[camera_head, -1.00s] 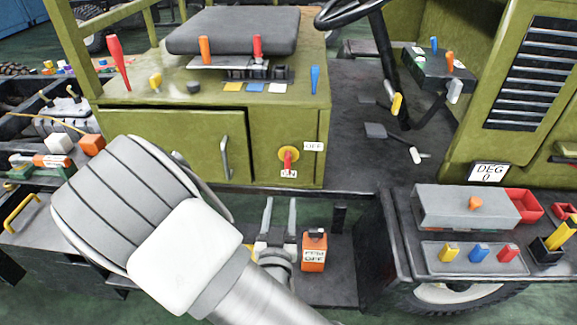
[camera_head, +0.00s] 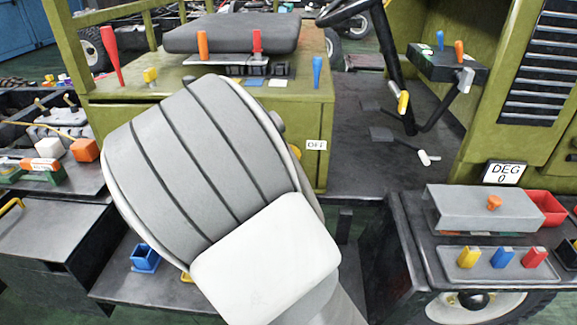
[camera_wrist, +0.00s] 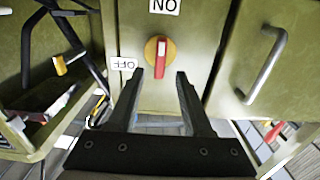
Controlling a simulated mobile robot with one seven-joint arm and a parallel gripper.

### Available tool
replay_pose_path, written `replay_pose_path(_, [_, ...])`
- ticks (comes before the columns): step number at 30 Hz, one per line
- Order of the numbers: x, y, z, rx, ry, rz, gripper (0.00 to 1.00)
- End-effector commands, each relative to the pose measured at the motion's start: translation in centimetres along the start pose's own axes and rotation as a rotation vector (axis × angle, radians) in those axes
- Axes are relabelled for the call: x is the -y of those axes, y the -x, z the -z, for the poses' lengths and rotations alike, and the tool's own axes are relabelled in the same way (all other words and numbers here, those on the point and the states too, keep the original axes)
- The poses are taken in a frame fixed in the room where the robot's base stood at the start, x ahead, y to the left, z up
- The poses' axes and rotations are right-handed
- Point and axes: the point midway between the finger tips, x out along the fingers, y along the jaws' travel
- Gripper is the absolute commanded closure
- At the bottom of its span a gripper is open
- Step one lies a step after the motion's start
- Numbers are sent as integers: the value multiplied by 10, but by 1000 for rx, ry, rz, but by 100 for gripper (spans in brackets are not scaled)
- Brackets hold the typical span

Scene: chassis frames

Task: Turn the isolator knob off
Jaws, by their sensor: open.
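The isolator knob (camera_wrist: 160,58) is a red handle on a round yellow-orange disc, set on an olive panel. In the wrist view its white-marked end points up toward the ON label (camera_wrist: 164,6). The OFF label (camera_wrist: 123,64) is at its left. My gripper (camera_wrist: 160,76) is open, with its two dark fingers apart below the disc and the handle's lower end between their tips in the picture. I cannot tell whether they touch it. In the head view my arm hides the gripper and nearly all of the knob; the OFF label (camera_head: 316,145) still shows.
A cabinet door with a metal handle (camera_wrist: 262,64) is right of the knob in the wrist view. A seat (camera_head: 230,32) and coloured levers top the cabinet. A steering column (camera_head: 392,70) and pedals stand to the right.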

Motion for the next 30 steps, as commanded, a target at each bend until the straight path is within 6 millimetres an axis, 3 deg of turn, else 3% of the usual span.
replay_pose_path(3, [-1, -26, -1, -2, 0, -2, 50])
replay_pose_path(9, [0, -56, -1, -2, 0, -1, 50])
replay_pose_path(15, [0, -67, 0, 0, 1, 1, 50])
replay_pose_path(23, [0, -68, 0, 0, 0, 1, 50])
replay_pose_path(30, [0, -68, 0, 0, 0, 0, 93])
